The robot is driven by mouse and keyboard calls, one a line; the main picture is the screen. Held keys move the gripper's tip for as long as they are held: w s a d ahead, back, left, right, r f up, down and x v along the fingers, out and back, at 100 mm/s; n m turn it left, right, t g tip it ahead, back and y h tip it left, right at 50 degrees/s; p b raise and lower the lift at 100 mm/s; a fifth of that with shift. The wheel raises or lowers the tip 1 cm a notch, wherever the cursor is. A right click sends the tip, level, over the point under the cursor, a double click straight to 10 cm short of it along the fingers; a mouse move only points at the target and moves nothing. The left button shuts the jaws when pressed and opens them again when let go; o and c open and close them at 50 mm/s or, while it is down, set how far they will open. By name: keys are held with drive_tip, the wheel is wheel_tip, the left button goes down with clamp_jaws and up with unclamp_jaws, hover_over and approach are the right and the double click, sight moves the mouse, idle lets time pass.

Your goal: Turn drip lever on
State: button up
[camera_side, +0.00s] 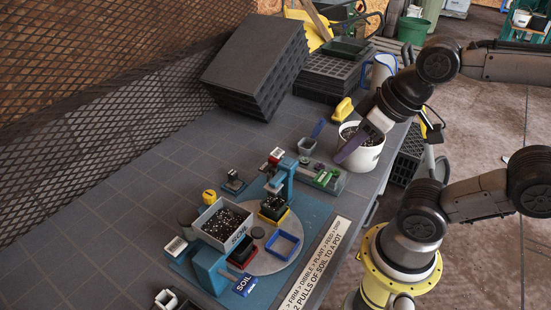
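The soil mixer station stands on a blue base (316,212) with a round grey turntable (262,262). No lever reads clearly as the drip lever. A blue handle marked SOIL (244,285) sticks out at the front. A blue post (287,178) with a red and white top stands behind the turntable. A small blue paddle (318,128) rises beside a grey cup (306,146) farther back.
A soil hopper (247,233) and a black pot (273,207) in a yellow frame sit on the station. A green tray (328,181) lies near the bucket. Stacked black trays (258,60) fill the back. The left side of the table (95,215) is clear.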

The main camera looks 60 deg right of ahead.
drive_tip(key=shift+o, duration=1.1)
drive_tip(key=shift+m, duration=0.3)
drive_tip(key=shift+o, duration=1.1)
drive_tip(key=shift+r+m, duration=0.15)
drive_tip(key=shift+m, duration=0.35)
drive_tip(key=o, duration=0.5)
drive_tip(key=shift+w+r+m, duration=0.95)
drive_tip(key=shift+r+m, duration=0.25)
drive_tip(key=shift+r, duration=0.05)
drive_tip(key=shift+o, duration=0.3)
drive_tip(key=w+m, duration=0.1)
drive_tip(key=w+r+m, duration=0.2)
drive_tip(key=shift+w+d, duration=0.25)
drive_tip(key=shift+d, duration=0.1)
drive_tip(key=m+g, duration=0.6)
drive_tip(key=m, duration=0.5)
hover_over(275, 159)
wheel_tip(275, 159, down, 14)
wheel_tip(275, 159, down, 13)
drive_tip(key=shift+f, duration=0.15)
